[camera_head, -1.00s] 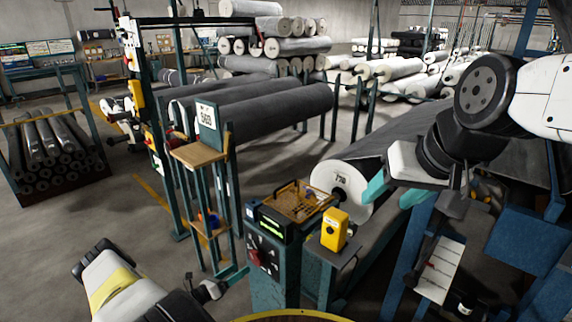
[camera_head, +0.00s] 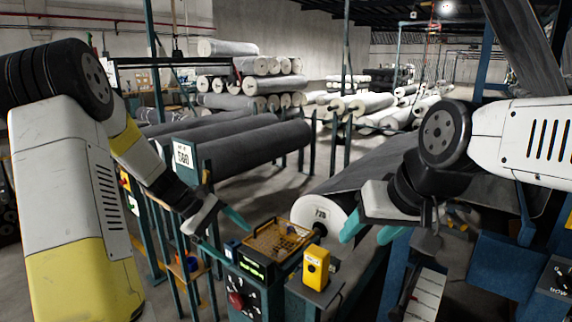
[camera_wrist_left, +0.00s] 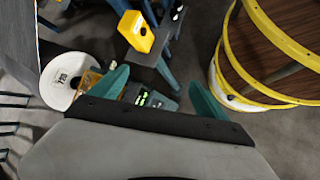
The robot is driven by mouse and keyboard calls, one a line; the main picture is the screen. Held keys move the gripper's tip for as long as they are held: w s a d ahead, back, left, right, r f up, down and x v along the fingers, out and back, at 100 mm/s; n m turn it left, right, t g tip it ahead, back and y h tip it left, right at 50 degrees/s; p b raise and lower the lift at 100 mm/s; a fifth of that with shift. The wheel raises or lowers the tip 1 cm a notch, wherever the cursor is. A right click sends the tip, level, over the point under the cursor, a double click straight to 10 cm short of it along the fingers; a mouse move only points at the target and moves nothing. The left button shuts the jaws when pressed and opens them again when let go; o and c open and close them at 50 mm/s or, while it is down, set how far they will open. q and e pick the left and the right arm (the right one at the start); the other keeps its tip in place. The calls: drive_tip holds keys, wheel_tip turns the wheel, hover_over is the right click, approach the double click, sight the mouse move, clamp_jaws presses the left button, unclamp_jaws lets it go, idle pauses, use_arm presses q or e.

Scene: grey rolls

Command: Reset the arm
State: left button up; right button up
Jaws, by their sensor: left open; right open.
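My left arm comes down from the upper left in the head view. Its gripper (camera_head: 224,236) is open and empty, left of the wire basket of small parts and above the control box. In the left wrist view its teal fingers (camera_wrist_left: 158,92) are spread wide with nothing held between them; the control box (camera_wrist_left: 150,98) shows beyond them. My right gripper (camera_head: 370,232) is open in the head view. It appears empty, in front of the large grey roll and just right of its white end labelled 728 (camera_head: 322,214).
The wire basket (camera_head: 276,241) sits by the control box (camera_head: 246,284), near a yellow button box (camera_head: 316,266). A numbered sign (camera_head: 184,156) and racked grey rolls (camera_head: 250,148) stand behind. In the left wrist view a round yellow-railed platform (camera_wrist_left: 225,72) is at the right.

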use_arm(q)
drive_tip(key=s+r+m+t+y, duration=0.5)
drive_tip(key=s+r+m, duration=0.6)
drive_tip(key=s+r, duration=0.5)
drive_tip(key=s+y, duration=0.1)
drive_tip(key=s, duration=0.2)
drive_tip(key=shift+s+m+t, duration=0.35)
drive_tip(key=shift+m+t, duration=0.05)
use_arm(e)
clamp_jaws()
use_arm(q)
drive_tip(key=shift+r, duration=0.1)
idle(0.4)
